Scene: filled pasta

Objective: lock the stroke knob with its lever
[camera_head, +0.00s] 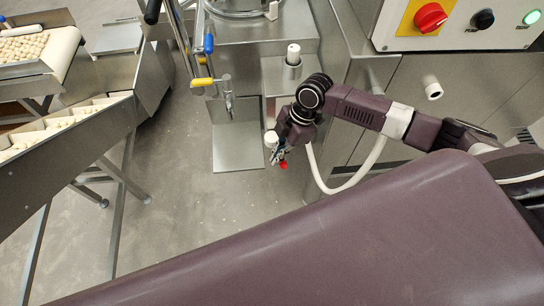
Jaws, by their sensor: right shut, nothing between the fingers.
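My right gripper (277,155) is right of the middle of the head view, pointing down, with its fingers shut and empty. A small white round knob (271,138) shows just left of the gripper's wrist; it looks like the stroke knob, partly hidden by the gripper. A small red tip (283,165) shows right beside the fingertips; it may be the end of the lever, but the rest of it is hidden. I cannot tell whether the fingers touch it, nor how the lever is turned. My left gripper is not in view.
A steel machine with blue-handled (208,44) and yellow-handled (202,82) levers stands at the top middle. A control box with a red switch (430,17) is at the upper right. Conveyors with pasta (22,47) are at the left. The floor (180,220) is clear.

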